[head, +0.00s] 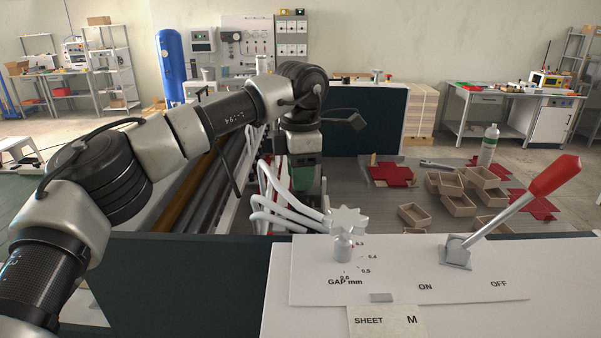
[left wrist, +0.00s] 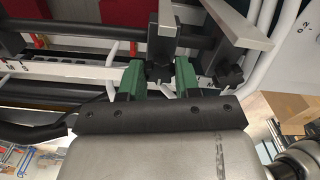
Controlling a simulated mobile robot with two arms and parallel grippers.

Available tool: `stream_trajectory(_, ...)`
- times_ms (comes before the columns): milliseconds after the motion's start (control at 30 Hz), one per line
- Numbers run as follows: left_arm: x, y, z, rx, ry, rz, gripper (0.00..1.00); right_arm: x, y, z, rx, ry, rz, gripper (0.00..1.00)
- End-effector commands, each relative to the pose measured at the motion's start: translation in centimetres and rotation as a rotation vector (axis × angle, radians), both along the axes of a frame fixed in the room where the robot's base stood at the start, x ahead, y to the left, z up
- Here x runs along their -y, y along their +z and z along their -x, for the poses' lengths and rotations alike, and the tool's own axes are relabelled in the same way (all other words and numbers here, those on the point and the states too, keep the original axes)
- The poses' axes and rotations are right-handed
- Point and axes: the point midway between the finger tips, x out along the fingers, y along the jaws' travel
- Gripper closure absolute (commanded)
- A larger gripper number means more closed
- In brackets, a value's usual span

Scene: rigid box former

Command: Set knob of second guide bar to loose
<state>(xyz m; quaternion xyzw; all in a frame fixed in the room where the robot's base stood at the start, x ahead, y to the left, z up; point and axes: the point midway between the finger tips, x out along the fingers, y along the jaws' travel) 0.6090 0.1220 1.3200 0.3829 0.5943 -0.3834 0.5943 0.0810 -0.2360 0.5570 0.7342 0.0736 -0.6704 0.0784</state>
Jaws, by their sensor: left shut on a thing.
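My left gripper (head: 304,176) reaches down behind the control panel, among white curved tubes. In the left wrist view its two green fingers (left wrist: 158,80) are shut on a black knob (left wrist: 158,70) under a grey guide bar (left wrist: 166,16). The fingers hide the knob's sides, and its setting cannot be read. A second black knob (left wrist: 230,76) sits to the right, by another grey guide bar (left wrist: 234,26), apart from the fingers. I cannot tell from the pictures which bar counts as second. My right gripper is not in view.
The white panel (head: 400,280) in front carries a star-shaped gap knob (head: 346,222) and a red-handled lever (head: 553,176). White tubes (head: 275,205) stand close to my left gripper.

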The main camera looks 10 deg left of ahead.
Motion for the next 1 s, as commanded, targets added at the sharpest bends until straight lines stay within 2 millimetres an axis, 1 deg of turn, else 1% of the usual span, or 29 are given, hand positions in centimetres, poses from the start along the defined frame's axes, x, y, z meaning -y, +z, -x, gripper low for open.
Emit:
stream_trajectory(233,0.0,0.0,0.0,0.0,0.022,0.0,0.91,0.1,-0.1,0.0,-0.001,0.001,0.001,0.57)
stream_trajectory(467,0.0,0.0,0.0,0.0,0.131,-0.001,0.91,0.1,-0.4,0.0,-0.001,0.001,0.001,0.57)
stream_trajectory(1000,0.0,0.0,0.0,0.001,0.622,-0.001,0.91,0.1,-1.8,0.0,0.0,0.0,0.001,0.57)
